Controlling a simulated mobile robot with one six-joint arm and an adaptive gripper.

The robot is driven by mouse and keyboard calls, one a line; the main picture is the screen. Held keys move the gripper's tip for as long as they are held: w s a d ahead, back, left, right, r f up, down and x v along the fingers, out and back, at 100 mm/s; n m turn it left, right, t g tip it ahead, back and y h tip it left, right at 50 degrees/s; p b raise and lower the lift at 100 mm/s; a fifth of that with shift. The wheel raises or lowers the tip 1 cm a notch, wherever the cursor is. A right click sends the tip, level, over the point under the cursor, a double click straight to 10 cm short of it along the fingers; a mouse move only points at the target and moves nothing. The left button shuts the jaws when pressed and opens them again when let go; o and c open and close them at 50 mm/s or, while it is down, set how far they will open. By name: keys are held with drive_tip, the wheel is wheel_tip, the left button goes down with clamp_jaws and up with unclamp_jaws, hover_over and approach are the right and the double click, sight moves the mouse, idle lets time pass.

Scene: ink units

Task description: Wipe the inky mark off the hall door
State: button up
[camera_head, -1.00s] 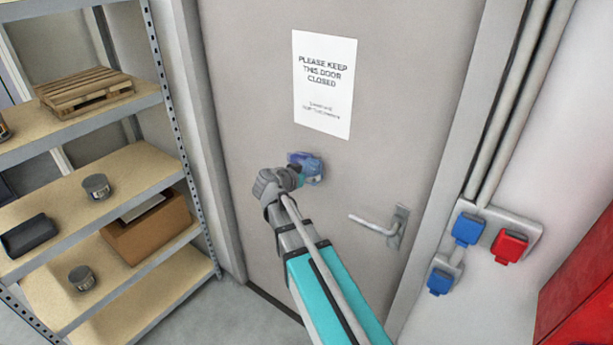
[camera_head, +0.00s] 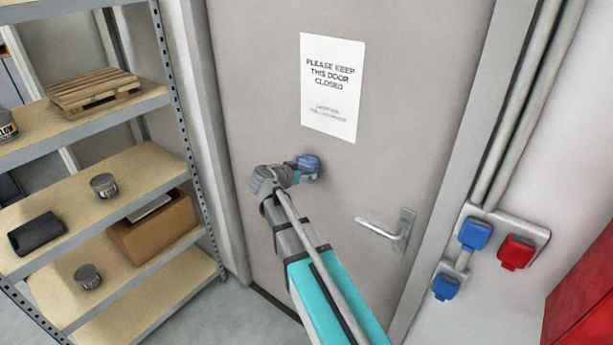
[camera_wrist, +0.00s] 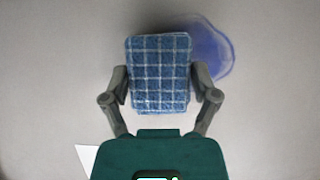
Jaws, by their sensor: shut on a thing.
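The hall door (camera_head: 260,90) is a grey door with a lever handle (camera_head: 385,228) at its right side. My gripper (camera_wrist: 160,84) is shut on a blue checked cloth or pad (camera_wrist: 160,72), with one finger at each side of it. The pad also shows in the head view (camera_head: 307,165), at or very near the door face. The blue inky mark (camera_wrist: 216,46) shows in the wrist view behind and to the right of the pad. The pad hides part of the mark. I cannot tell for sure whether the pad touches the door.
A white paper sign (camera_head: 332,88) hangs on the door above my gripper. A shelf rack (camera_head: 120,180) with tins, a box and a pallet stands at the left. Blue and red sockets (camera_head: 517,250) are on the wall at the right, beside a red cabinet (camera_head: 585,280).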

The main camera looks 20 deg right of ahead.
drive_tip(key=shift+w+a, duration=0.15)
drive_tip(key=shift+w, duration=0.1)
drive_tip(key=shift+w+a, duration=1.15)
drive_tip(key=shift+w, duration=0.3)
drive_tip(key=shift+w, duration=0.1)
drive_tip(key=w+a, duration=0.2)
drive_tip(key=w, duration=0.1)
drive_tip(key=shift+w+a, duration=0.1)
drive_tip(key=shift+r, duration=0.1)
idle(0.4)
drive_tip(key=shift+r+p, duration=0.8)
drive_tip(key=shift+p, duration=0.1)
